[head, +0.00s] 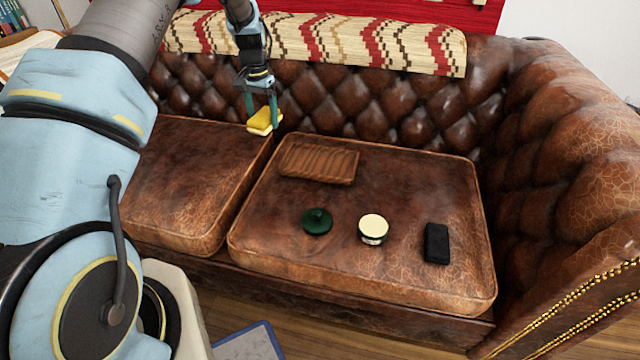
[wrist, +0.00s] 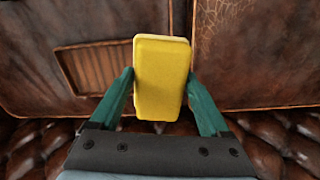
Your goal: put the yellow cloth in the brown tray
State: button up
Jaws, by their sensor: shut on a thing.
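The yellow cloth (head: 261,122) looks like a thick folded block, and it also shows in the wrist view (wrist: 162,78). My gripper (head: 262,108) is shut on it, with green fingers on its two sides, and holds it raised in front of the sofa back. The brown tray (head: 318,163) is a ribbed rectangle lying at the back of the right seat cushion. In the wrist view the tray (wrist: 95,68) is left of the cloth and partly hidden by a finger. In the head view the cloth is above and left of the tray, apart from it.
On the right cushion (head: 400,275) are a dark green lidded object (head: 317,221), a jar with a cream lid (head: 373,229) and a black block (head: 436,243). The tufted sofa back (head: 350,95) rises behind. The left cushion (head: 190,180) is clear.

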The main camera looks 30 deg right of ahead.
aim_at(301, 162)
jog(key=s+d+f+m+b, duration=0.25)
jog(key=d+f+b, duration=0.3)
jog(key=d, duration=0.45)
notch_tip(301, 162, down, 10)
jog(key=shift+w+d+f, duration=0.1)
jog(key=shift+d, duration=0.05)
jog(key=shift+f, duration=0.15)
jog(key=o, duration=1)
notch_tip(301, 162, up, 12)
jog(key=shift+r+p, duration=0.2)
jog(key=shift+p, duration=0.1)
